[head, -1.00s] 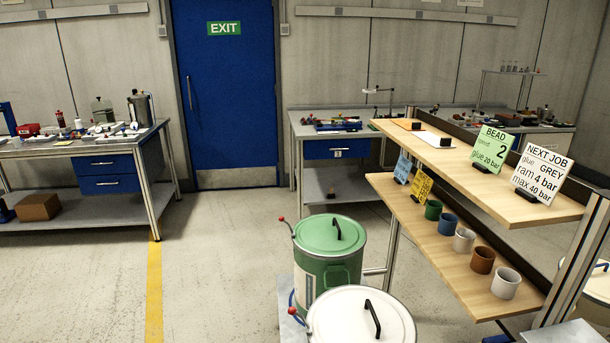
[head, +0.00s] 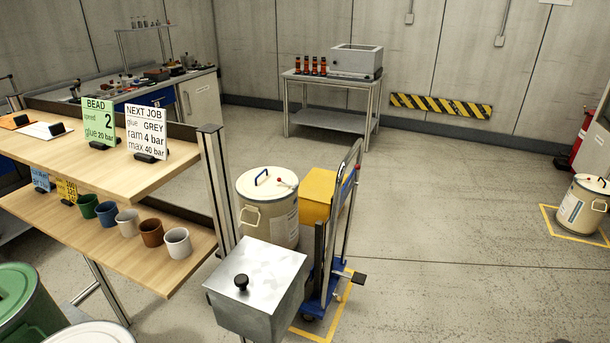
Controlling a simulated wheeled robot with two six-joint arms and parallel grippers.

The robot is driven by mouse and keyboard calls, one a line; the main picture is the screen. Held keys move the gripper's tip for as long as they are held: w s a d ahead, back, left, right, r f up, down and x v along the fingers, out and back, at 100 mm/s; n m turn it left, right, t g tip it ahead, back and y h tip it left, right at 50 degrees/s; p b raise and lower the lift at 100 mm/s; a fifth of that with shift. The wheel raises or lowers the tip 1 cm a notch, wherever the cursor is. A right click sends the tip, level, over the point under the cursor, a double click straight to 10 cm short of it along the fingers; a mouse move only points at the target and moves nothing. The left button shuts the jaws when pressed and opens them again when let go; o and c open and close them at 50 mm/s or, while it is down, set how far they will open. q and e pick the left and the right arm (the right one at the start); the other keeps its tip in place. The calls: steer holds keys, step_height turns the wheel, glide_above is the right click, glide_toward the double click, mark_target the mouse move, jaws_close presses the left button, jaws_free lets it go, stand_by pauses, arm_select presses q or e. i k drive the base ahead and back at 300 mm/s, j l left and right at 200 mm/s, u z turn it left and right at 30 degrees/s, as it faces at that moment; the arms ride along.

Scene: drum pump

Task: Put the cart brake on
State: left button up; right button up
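A blue cart (head: 313,303) with an upright metal push handle (head: 351,170) stands right of the wooden shelf rack. It carries a cream drum (head: 266,218) and a yellow box (head: 317,195). A small black pedal-like part (head: 358,278) sticks out low at the cart's right side. I cannot tell from here whether it is up or down. A metal box with a black knob (head: 255,285) stands in front and hides part of the cart. Neither of my grippers is in view.
The shelf rack (head: 130,174) with signs and several cups fills the left. Green (head: 18,295) and white-lidded drums stand at lower left. A yellow floor marking (head: 339,315) lies by the cart. Floor to its right is open, up to another cream drum (head: 583,204).

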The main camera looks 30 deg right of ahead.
mark_target(325, 283)
steer(key=z, duration=0.45)
steer(key=i+z, duration=0.15)
steer(key=z, duration=0.3)
steer(key=i+z, duration=0.1)
steer(key=z, duration=0.3)
steer(key=i+l+u, duration=0.15)
steer(key=l+u, duration=0.25)
steer(key=i+l+u, duration=0.15)
steer(key=l+u, duration=0.6)
steer(key=i, duration=0.05)
